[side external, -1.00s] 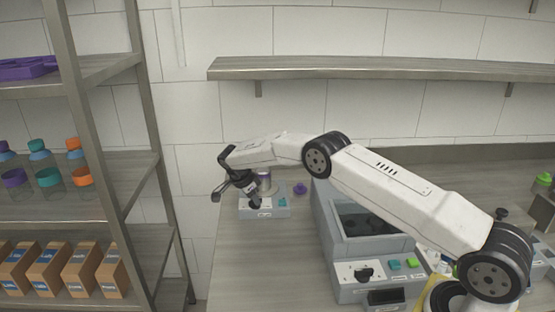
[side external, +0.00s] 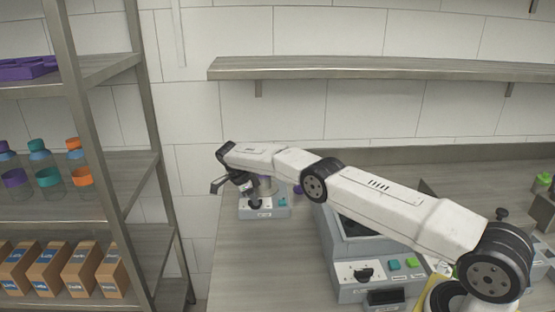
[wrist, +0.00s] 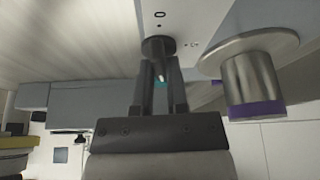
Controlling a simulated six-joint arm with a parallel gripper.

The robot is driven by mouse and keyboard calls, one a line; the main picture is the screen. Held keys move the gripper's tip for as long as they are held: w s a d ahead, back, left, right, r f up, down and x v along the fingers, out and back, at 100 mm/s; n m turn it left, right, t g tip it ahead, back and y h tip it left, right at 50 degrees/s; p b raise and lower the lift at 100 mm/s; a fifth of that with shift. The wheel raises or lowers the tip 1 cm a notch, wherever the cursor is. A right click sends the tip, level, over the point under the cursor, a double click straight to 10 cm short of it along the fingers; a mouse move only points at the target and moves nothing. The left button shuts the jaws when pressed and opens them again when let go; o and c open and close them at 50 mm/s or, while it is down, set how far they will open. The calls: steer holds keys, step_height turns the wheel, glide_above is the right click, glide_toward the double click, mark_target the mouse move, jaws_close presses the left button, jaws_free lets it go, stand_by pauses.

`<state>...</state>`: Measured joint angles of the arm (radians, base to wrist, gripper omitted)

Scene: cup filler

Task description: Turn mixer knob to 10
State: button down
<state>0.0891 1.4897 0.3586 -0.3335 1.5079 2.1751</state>
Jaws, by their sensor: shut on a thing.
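The mixer (side external: 273,212) is a small grey box on the counter, with a light front panel and a teal button (side external: 283,200). Its black knob (side external: 254,202) is on the front panel. The scale marks on the panel are too small to read, so the setting cannot be told.
A metal cylinder with a purple band (wrist: 256,88) stands close beside my fingers on the mixer. A larger grey machine (side external: 360,273) with its own black knob is to the right. A shelf rack (side external: 110,190) is at the left. The counter's front left is clear.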

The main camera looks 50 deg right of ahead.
mark_target(259, 199)
stand_by(0.5)
steer(key=c, duration=0.6)
jaws_free()
steer(key=shift+c, duration=0.2)
steer(key=shift+r, duration=0.1)
steer(key=shift+r, duration=1.6)
steer(key=s+a+r, duration=0.2)
steer(key=s+r, duration=0.7)
steer(key=s, duration=0.4)
steer(key=shift+s+r, duration=0.3)
steer(key=shift+s, duration=0.1)
steer(key=shift+a, duration=0.1)
